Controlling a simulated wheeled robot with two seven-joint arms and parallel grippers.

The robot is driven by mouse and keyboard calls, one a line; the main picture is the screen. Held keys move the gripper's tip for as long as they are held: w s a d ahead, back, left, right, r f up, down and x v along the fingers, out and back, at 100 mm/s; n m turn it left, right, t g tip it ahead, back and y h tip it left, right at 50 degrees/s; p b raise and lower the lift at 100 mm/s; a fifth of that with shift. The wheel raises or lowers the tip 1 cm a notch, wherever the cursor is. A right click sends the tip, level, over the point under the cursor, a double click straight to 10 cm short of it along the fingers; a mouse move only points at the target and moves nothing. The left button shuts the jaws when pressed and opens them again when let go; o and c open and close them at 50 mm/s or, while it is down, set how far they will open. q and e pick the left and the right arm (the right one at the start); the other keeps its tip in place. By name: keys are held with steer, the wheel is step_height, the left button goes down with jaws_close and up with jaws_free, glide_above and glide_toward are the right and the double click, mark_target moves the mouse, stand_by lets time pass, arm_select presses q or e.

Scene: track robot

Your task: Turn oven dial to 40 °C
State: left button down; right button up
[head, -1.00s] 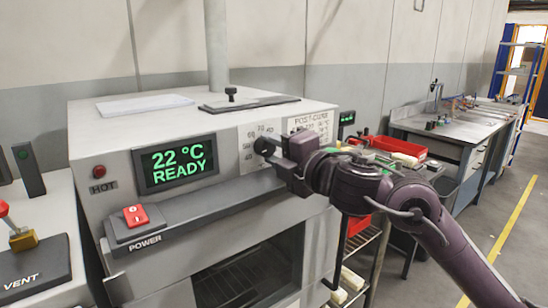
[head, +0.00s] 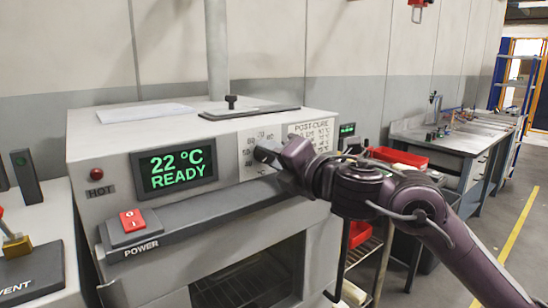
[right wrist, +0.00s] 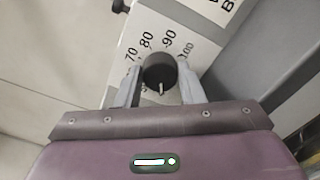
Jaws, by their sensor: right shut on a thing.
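The oven (head: 230,240) is a light grey box with a green display (head: 175,170) that reads 22 °C READY. Its dial is the black round knob (right wrist: 159,71) in the right wrist view, in front of a white scale plate (right wrist: 165,32) where 70, 80, 90 and 100 can be read. My right gripper (right wrist: 160,84) has its two grey fingers on either side of the dial, shut on it. In the head view the right gripper (head: 268,156) covers much of the dial. The 40 mark is hidden. My left gripper is not in view.
A red power switch (head: 133,219) sits at the oven's front left, beside a grey ledge (head: 220,205). A post-cure card (head: 312,132) is on the panel right of the dial. A red tray (head: 400,157) and a workbench (head: 455,140) stand to the right.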

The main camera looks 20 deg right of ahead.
steer(key=shift+f, duration=0.2)
steer(key=o, duration=1)
steer(key=shift+r, duration=0.15)
steer(key=shift+s, duration=0.1)
steer(key=shift+s+d, duration=0.2)
steer(key=shift+s, duration=0.15)
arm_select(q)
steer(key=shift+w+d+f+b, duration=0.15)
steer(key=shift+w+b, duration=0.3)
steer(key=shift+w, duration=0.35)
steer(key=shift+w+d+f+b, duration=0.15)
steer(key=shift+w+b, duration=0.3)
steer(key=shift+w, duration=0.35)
arm_select(e)
steer(key=v, duration=0.7)
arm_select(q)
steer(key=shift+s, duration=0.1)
